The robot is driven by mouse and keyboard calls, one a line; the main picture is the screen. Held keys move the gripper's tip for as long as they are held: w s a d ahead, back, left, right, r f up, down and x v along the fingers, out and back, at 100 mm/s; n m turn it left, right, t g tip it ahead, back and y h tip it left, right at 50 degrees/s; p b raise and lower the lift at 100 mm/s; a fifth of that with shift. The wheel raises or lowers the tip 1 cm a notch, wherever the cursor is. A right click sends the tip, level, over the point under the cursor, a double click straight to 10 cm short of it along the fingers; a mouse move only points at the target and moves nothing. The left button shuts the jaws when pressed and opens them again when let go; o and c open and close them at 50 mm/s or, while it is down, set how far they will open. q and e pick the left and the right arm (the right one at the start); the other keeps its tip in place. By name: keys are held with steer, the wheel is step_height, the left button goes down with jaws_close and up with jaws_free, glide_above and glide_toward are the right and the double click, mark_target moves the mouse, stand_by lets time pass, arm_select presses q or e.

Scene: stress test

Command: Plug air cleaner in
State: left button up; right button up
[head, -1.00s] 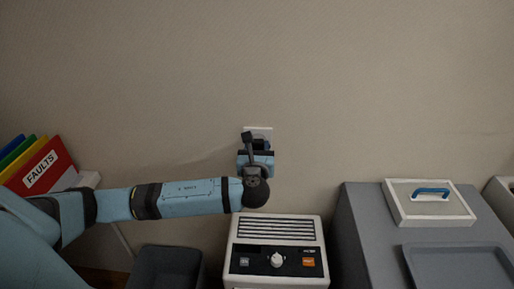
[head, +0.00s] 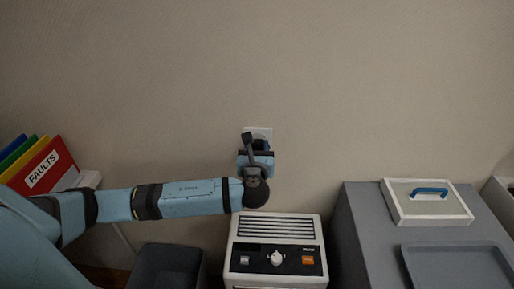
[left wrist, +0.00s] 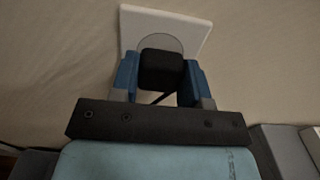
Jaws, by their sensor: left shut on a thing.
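The wall socket (head: 262,131) is a white square plate on the wall above the air cleaner; in the left wrist view its plate (left wrist: 190,28) has a round recess. A black plug (left wrist: 162,70) is between the blue fingers of my left gripper (left wrist: 160,78), which is shut on it. The plug is in front of the recess and overlaps it; I cannot tell how deep it sits. In the head view my left gripper (head: 258,150) hides most of the plug and the lower socket. The air cleaner (head: 276,231) is a white box with a dark control panel, below my gripper. My right gripper is not in view.
A grey cabinet (head: 372,222) stands on the right, with a white framed lid with a blue handle (head: 430,202) and a grey tray (head: 458,266) on top. A dark bin (head: 166,268) is left of the air cleaner. Coloured folders (head: 38,165) stand at the far left.

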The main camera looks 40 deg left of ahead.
arm_select(q)
steer(key=shift+w+a, duration=0.3)
steer(key=shift+w, duration=0.15)
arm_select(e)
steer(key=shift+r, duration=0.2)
arm_select(q)
steer(key=o, duration=1)
steer(key=shift+c, duration=0.2)
steer(key=shift+s, duration=0.1)
steer(key=p+v, duration=0.1)
steer(key=v, duration=1.2)
steer(key=shift+s, duration=0.25)
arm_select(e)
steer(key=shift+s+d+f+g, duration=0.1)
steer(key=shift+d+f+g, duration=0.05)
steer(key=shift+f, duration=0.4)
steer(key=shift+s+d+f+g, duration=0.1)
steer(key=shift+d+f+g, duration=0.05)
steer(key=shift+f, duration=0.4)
arm_select(q)
steer(key=shift+d, duration=0.15)
